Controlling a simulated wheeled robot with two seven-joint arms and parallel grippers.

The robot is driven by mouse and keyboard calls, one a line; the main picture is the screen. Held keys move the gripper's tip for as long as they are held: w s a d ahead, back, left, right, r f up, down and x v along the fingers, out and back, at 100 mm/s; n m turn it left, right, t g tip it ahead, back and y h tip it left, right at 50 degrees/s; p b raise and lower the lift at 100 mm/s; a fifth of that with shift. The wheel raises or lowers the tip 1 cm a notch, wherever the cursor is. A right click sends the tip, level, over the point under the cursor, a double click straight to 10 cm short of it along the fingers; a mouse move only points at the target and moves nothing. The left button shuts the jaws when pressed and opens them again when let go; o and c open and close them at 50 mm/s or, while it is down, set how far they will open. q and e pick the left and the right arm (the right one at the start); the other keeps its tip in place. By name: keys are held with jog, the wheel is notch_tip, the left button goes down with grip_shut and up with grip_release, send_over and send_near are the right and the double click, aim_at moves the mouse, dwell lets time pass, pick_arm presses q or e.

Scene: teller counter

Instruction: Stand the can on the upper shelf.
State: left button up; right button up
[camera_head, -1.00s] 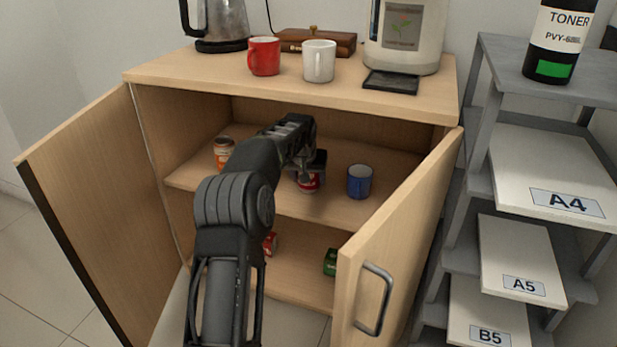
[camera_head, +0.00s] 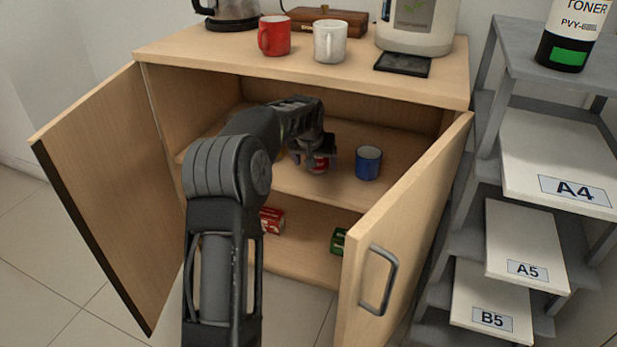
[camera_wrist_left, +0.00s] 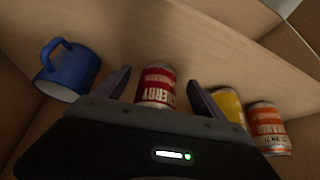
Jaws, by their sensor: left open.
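A red and white can (camera_head: 319,164) is on the upper shelf (camera_head: 335,190) of the open cabinet, left of the blue mug. My left gripper (camera_head: 312,150) is over it and hides its upper part in the head view. In the left wrist view the can (camera_wrist_left: 156,86), with lettering on its label, sits between the two spread fingers of my left gripper (camera_wrist_left: 160,88). The fingers are open, with a gap visible beside the can. The can looks upright, though its base is hidden in the wrist view. My right gripper is not in view.
A blue mug (camera_head: 368,163) stands right of the can. A yellow can (camera_wrist_left: 229,104) and an orange can (camera_wrist_left: 267,128) stand on its other side. Open doors flank the cabinet (camera_head: 95,190). Red (camera_head: 271,220) and green (camera_head: 339,241) items lie on the lower shelf.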

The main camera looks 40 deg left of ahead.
pick_arm(q)
jog(key=s+d+p, duration=0.1)
jog(key=s+d, duration=0.3)
jog(key=s, duration=0.4)
dwell(1.5)
